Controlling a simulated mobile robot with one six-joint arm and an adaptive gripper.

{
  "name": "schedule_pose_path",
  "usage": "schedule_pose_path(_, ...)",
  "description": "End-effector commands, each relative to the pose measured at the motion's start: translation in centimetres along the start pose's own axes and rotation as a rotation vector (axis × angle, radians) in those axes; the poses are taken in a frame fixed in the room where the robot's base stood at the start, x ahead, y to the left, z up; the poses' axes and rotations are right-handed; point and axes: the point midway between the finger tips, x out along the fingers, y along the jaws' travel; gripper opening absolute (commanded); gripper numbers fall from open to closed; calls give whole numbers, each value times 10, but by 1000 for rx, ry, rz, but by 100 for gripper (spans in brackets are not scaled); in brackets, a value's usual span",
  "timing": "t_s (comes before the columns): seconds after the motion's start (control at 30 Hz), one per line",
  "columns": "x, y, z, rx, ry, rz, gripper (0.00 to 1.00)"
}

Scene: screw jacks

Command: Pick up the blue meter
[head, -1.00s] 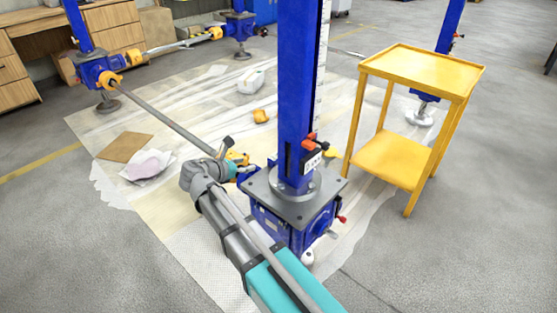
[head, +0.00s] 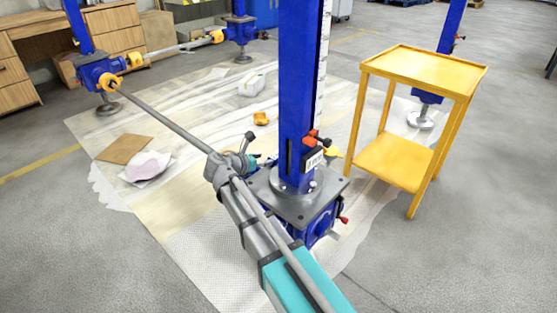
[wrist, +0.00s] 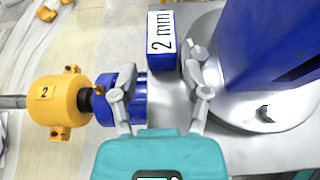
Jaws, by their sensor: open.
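The blue meter (wrist: 161,56) is a small blue box with a white face reading "2 mm" in the wrist view. It stands on the grey base plate (wrist: 178,100) beside the thick blue column (wrist: 270,45). In the head view my wrist (head: 232,165) is at the left of the column, and I cannot make out the blue meter there.
A yellow coupling marked "2" (wrist: 58,101) on a shaft lies left of my gripper. A labelled box with red knobs (head: 313,158) sits on the column's front right. A yellow cart (head: 420,75) stands at right. Sheeting with cardboard (head: 124,149) covers the floor at left.

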Motion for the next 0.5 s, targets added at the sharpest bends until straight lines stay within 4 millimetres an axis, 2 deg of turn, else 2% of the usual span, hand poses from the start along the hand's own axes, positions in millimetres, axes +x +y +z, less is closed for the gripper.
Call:
schedule_pose_path(0.27, 9, 0, 1, 1, 0, -2, 60)
schedule_pose_path(0.5, 36, -2, 4, 1, 0, -3, 60)
